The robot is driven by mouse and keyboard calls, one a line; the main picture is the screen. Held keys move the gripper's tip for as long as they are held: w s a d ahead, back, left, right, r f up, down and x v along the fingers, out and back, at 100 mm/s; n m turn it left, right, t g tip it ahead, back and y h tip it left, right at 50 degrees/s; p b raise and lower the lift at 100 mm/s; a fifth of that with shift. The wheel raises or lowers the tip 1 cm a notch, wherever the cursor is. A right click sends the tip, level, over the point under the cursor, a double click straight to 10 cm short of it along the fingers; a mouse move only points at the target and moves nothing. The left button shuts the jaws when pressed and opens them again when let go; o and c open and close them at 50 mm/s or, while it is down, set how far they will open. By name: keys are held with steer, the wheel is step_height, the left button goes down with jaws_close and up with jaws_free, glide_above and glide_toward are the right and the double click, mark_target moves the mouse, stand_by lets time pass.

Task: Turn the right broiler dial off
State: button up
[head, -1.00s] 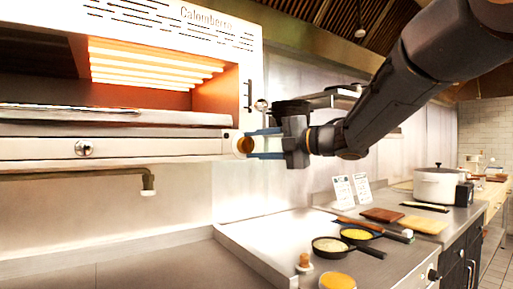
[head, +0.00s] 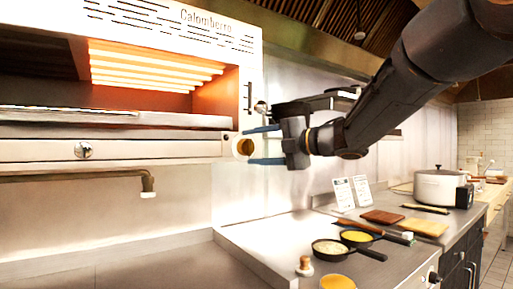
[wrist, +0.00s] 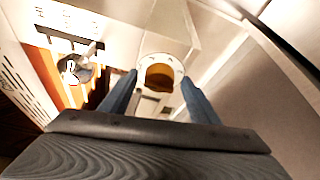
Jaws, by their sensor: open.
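The broiler (head: 160,149) is at the left of the head view, with its heating elements (head: 150,68) glowing orange. Its right dial (head: 244,147), brass-coloured with a pale ring around it, is at the right end of the front panel. The left dial (head: 83,150) is silver. My gripper (head: 264,145) is open, its blue fingers above and below the right dial's level at its right side. In the wrist view the right dial (wrist: 159,77) shows between the tips of my gripper (wrist: 157,88). I cannot tell whether a finger touches it.
A silver knob (head: 262,107) is just above my gripper; a metal fitting (wrist: 75,66) shows in the wrist view. Below are a counter with two pans (head: 330,248), a pepper mill (head: 305,266) and boards (head: 382,216). A white pot (head: 440,187) stands farther back.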

steer(key=shift+d, duration=0.1)
steer(key=v, duration=0.7)
steer(key=shift+s+d+b, duration=0.2)
steer(key=shift+d+b, duration=0.05)
steer(key=shift+b, duration=0.2)
steer(key=shift+d, duration=0.1)
